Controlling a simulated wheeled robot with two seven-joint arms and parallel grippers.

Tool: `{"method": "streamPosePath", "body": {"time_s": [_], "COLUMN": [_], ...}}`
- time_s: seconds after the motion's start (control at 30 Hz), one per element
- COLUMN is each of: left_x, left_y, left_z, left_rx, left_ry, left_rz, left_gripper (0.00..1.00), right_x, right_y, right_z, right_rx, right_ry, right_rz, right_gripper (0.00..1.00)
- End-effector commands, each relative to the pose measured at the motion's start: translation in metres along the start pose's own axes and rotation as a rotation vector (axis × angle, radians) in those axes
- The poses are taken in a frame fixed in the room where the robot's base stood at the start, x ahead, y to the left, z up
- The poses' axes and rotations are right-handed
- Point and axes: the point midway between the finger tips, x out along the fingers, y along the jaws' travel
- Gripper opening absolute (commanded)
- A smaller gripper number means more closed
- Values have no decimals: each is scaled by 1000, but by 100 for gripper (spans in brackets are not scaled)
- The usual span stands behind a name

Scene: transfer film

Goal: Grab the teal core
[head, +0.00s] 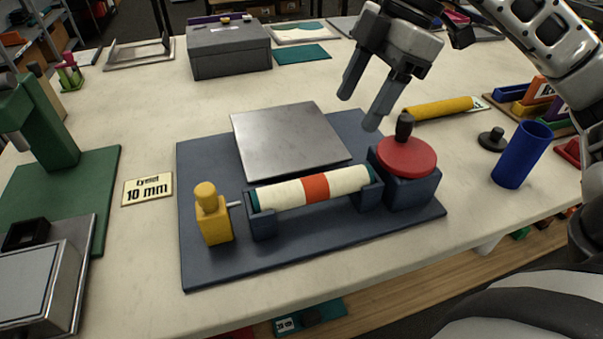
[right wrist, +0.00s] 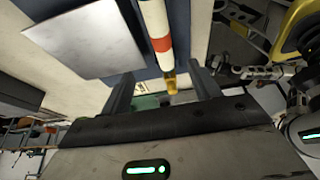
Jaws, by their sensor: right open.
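The teal core shows only as teal ends (head: 373,174) of a roll wrapped in cream film (head: 345,180) with a red-orange band (head: 316,188). The roll lies level in a dark blue cradle (head: 262,225) on the blue base board (head: 300,250). In the right wrist view, the cream and red roll (right wrist: 157,22) runs from the top edge towards the fingers. My right gripper (head: 358,110) is open and empty. It hangs above and behind the roll's right part, clear of it. My left gripper is not in view.
A yellow crank block (head: 211,222) stands left of the cradle and a red knob (head: 406,157) right of it. Behind is a bare metal plate (head: 288,140). Pale table space is free at back left.

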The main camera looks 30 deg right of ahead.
Motion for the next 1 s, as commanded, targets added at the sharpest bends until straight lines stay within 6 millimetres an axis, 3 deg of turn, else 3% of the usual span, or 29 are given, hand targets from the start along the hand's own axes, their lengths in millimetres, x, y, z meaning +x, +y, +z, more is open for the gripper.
{"method": "streamPosePath", "body": {"time_s": [0.4, 0.67, 1.0], "left_x": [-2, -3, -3], "left_y": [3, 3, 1], "left_z": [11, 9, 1], "left_rx": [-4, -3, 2], "left_ry": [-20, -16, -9], "left_rz": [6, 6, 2], "left_gripper": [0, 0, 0], "right_x": [84, 104, 148], "right_y": [-1, -1, 0], "right_z": [0, -1, -2], "right_rx": [2, 1, 1], "right_ry": [1, 1, 2], "right_rz": [-6, -4, -5], "right_gripper": [62, 62, 62]}}
